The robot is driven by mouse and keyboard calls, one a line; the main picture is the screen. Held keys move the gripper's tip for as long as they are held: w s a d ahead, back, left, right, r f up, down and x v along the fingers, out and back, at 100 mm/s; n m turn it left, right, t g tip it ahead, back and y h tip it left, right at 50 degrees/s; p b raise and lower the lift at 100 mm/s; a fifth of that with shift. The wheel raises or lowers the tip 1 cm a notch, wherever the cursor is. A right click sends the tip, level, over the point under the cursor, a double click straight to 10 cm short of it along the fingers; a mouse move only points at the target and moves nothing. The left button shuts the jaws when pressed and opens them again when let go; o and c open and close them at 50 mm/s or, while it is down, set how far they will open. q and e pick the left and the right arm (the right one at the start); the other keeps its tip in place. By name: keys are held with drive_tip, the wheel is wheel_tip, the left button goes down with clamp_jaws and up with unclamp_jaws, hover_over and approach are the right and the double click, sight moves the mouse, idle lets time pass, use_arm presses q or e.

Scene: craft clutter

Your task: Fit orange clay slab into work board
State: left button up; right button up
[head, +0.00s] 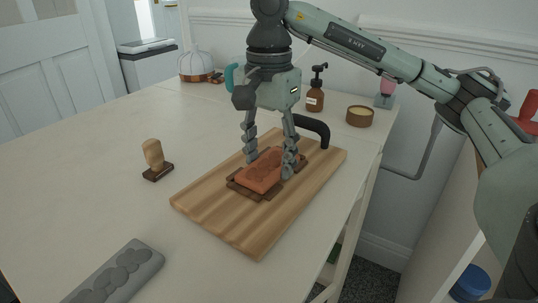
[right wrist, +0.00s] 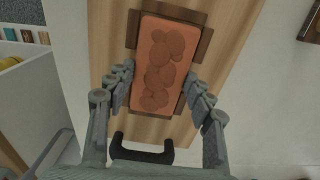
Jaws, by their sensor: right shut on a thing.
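The orange clay slab (head: 259,175), with rounded raised shapes on its top, is at the dark brown holder (head: 240,188) on the wooden work board (head: 210,213). My right gripper (head: 269,168) points down and is shut on the slab, one finger on each long side. In the right wrist view the slab (right wrist: 158,65) lies roughly in line with the brown holder pieces (right wrist: 205,45), which show around its edges. I cannot tell whether its underside rests fully down in the holder. My left gripper is not in view.
A black curved handle (head: 318,128) rises at the board's far end. A grey slab with raised shapes (head: 118,272) lies at the front left, and a wooden-handled stamp (head: 155,160) stands left of the board. A brown bottle (head: 315,95) and round tin (head: 360,116) stand behind.

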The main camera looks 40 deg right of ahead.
sight(268, 164)
drive_tip(key=o, duration=1.4)
drive_tip(key=shift+f, duration=0.1)
wheel_tip(268, 164, up, 12)
drive_tip(key=shift+r, duration=0.1)
drive_tip(key=shift+a, duration=0.1)
